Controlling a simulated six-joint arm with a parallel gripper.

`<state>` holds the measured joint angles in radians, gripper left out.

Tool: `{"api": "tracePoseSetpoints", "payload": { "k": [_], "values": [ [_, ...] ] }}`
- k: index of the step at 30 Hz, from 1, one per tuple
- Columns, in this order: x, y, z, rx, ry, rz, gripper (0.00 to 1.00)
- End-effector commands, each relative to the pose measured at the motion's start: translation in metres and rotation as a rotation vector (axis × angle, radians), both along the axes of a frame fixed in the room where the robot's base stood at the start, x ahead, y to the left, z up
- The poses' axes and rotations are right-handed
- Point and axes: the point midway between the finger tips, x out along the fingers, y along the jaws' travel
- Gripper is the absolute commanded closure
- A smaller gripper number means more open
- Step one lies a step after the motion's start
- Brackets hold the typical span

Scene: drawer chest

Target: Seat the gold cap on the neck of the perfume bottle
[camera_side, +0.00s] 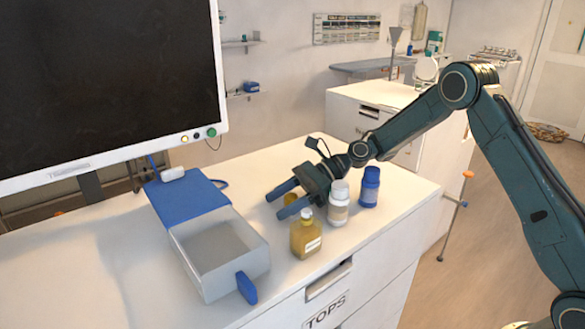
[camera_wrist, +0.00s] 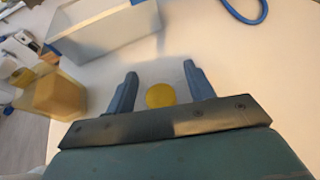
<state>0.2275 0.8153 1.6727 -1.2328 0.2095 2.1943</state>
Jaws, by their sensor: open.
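The gold cap (camera_side: 290,199) sits on the white chest top between the fingers of my gripper (camera_side: 276,204). In the wrist view the cap (camera_wrist: 161,95) is a round yellow disc between the two blue fingers (camera_wrist: 160,80), with gaps on both sides. The fingers are open, low over the top. The perfume bottle (camera_side: 306,238), amber with a pale label, stands upright in front of my gripper, apart from it. It also shows at the left of the wrist view (camera_wrist: 52,98).
A white bottle (camera_side: 338,208) and a blue bottle (camera_side: 369,190) stand close by my gripper's right side. An open grey box (camera_side: 254,256) with a blue lid and blue tab lies to the left. A monitor (camera_side: 100,70) stands behind. The chest top's front left is bare.

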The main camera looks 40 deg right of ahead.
Motion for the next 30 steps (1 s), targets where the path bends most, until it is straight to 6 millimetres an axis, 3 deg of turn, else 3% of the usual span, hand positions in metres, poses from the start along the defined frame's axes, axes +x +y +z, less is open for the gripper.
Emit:
{"api": "tracePoseSetpoints", "payload": {
  "k": [11, 18, 30],
  "values": [
    [-0.0001, -0.0002, 0.0002, 0.0, 0.0, 0.0, 0.49],
    [-0.0001, -0.0002, 0.0003, 0.0, 0.0, 0.0, 0.92],
    [-0.0001, -0.0003, 0.0014, 0.0, 0.0, 0.0, 0.92]
  ]
}}
